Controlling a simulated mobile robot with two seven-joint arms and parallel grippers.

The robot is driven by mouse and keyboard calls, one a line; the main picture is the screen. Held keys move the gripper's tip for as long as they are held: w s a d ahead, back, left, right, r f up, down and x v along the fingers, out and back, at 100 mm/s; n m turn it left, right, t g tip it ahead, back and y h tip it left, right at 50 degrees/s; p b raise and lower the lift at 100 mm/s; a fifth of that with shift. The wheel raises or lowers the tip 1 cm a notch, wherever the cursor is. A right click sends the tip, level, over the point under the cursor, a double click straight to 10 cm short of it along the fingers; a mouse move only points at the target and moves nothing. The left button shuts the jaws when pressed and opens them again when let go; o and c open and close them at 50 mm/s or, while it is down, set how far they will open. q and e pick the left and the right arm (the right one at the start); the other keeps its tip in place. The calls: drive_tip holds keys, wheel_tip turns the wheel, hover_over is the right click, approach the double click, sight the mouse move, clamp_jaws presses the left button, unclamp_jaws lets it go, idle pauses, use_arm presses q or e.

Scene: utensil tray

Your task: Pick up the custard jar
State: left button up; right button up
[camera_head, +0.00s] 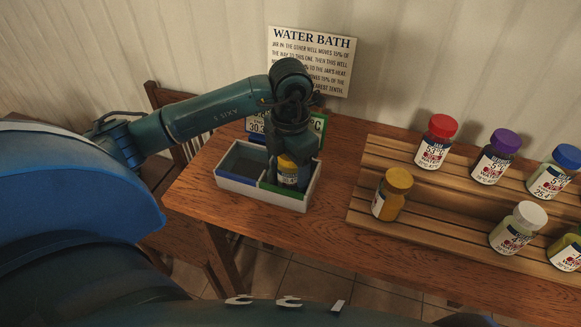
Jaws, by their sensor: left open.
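My left gripper (288,148) is open and points down over the right, green-edged well of the white two-well water bath (240,188). A small jar with a yellow-orange top and a white label (287,174) stands in that well, directly under my fingers. The gripper hides part of its top, and I cannot tell whether the fingers touch it. The left, blue-edged well holds no jar that I can see. I cannot read which jar is the custard one. A jar with a mustard lid and yellow-brown contents (391,194) stands on the rack. My right gripper is not in view.
A stepped wooden rack (430,205) on the right holds several jars, including red-lidded (436,141), purple-lidded (495,157), blue-lidded (554,172) and white-lidded (517,228) ones. A "WATER BATH" sign (311,61) stands behind the bath. The wooden table (330,215) is clear between bath and rack.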

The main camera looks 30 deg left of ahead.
use_arm(q)
drive_tip(key=c, duration=1.1)
